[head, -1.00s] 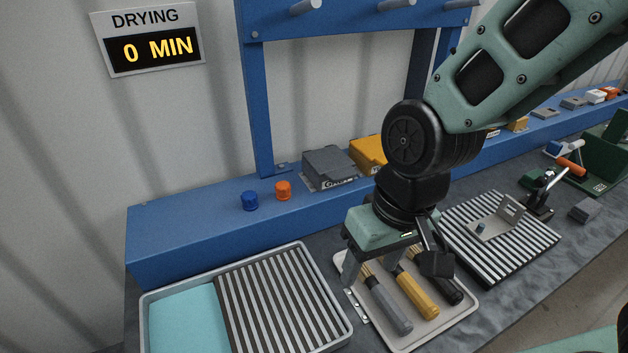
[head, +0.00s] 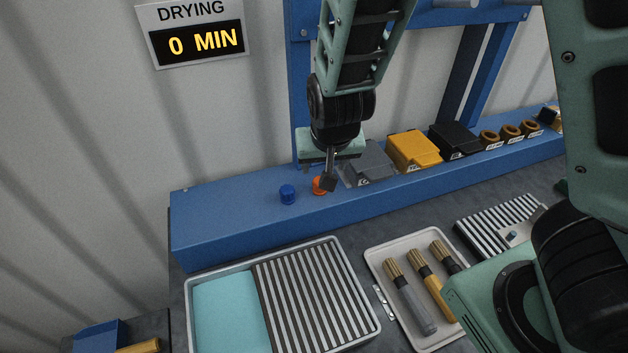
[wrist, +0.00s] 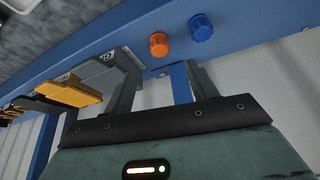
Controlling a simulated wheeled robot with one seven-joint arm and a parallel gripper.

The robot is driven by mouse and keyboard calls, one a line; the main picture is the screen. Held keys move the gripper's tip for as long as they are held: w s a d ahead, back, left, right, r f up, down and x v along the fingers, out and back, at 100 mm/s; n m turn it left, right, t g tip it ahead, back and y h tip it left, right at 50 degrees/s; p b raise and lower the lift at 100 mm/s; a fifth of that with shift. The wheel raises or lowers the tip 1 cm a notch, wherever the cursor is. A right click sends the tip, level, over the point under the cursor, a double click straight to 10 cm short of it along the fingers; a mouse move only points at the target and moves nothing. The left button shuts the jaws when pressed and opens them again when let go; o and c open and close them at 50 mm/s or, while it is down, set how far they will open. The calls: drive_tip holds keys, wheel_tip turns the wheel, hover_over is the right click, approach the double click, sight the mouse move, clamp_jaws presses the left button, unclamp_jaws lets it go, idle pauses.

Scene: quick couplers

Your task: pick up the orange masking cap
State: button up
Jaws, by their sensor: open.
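The orange masking cap (head: 319,186) stands on the blue ledge, just right of a blue cap (head: 288,194). In the head view my gripper (head: 328,178) hangs right above and in front of the orange cap and hides part of it. In the wrist view the orange cap (wrist: 158,43) is whole and clear, beyond the fingertips and toward the top. My gripper (wrist: 160,72) is open there, its two fingers wide apart with nothing between them. The blue cap (wrist: 201,27) is close beside the orange one.
A grey box (head: 371,160) stands close to the right of the orange cap, with a yellow box (head: 413,150) beyond it. A blue upright frame rises behind. Below lie a ribbed tray (head: 375,335) and a tray of brushes (head: 376,254). The ledge left of the blue cap is clear.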

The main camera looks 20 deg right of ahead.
drive_tip(key=b+x, duration=0.1)
drive_tip(key=x, duration=0.5)
drive_tip(key=shift+w+f+b, duration=0.1)
drive_tip(key=shift+f+b, duration=0.05)
drive_tip(key=shift+b, duration=0.15)
drive_tip(key=shift+x, duration=2.6)
drive_tip(key=shift+w+d, duration=0.15)
drive_tip(key=shift+w, duration=0.05)
drive_tip(key=c, duration=1.1)
